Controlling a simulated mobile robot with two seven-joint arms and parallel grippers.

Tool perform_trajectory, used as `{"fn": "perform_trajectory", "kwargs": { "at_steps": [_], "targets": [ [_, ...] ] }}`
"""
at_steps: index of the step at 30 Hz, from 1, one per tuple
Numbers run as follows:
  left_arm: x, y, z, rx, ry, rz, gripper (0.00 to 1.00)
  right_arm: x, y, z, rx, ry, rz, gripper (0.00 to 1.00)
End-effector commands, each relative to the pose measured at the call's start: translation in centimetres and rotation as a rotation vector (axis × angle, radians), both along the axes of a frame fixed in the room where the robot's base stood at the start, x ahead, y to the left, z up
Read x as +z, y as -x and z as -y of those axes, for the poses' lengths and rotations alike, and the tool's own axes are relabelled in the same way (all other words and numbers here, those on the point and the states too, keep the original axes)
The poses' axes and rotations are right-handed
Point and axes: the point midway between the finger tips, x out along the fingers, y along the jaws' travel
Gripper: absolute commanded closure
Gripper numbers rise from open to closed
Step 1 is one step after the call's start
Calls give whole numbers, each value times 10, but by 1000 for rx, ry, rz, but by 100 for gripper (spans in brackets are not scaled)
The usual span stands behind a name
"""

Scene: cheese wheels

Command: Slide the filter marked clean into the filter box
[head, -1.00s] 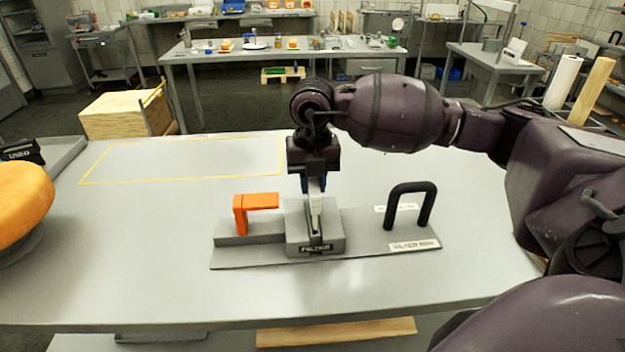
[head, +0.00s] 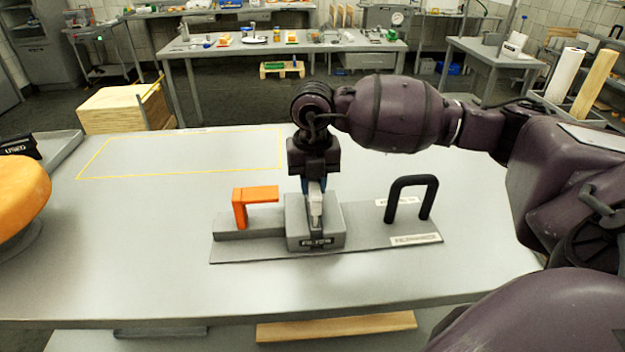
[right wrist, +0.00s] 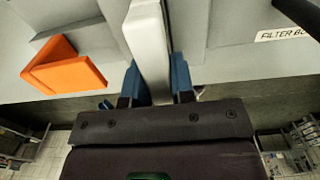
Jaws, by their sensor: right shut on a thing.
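The grey filter box (head: 332,230) stands in the middle of a flat base plate, with a small label on its front. My right gripper (head: 315,187) points down over it, its blue fingers shut on a pale grey upright filter (head: 316,208). The filter's lower end is at the top of the box; how deep it sits I cannot tell. In the right wrist view the pale filter (right wrist: 150,40) runs between the two blue fingers (right wrist: 159,84). No clean mark is readable on it. My left gripper is out of view.
An orange lever (head: 254,195) stands left of the box and a black hoop handle (head: 411,182) stands right. A black piece marked USED (head: 20,144) lies on a tray at far left, behind an orange cheese wheel (head: 22,200). The yellow-outlined table area (head: 190,155) is empty.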

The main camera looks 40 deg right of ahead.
Motion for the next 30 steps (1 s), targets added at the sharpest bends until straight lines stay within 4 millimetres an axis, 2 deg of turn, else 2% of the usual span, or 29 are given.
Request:
{"fn": "perform_trajectory", "kwargs": {
  "at_steps": [30],
  "targets": [
    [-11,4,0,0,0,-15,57,-21,0,0,0,0,0,100]
  ]
}}
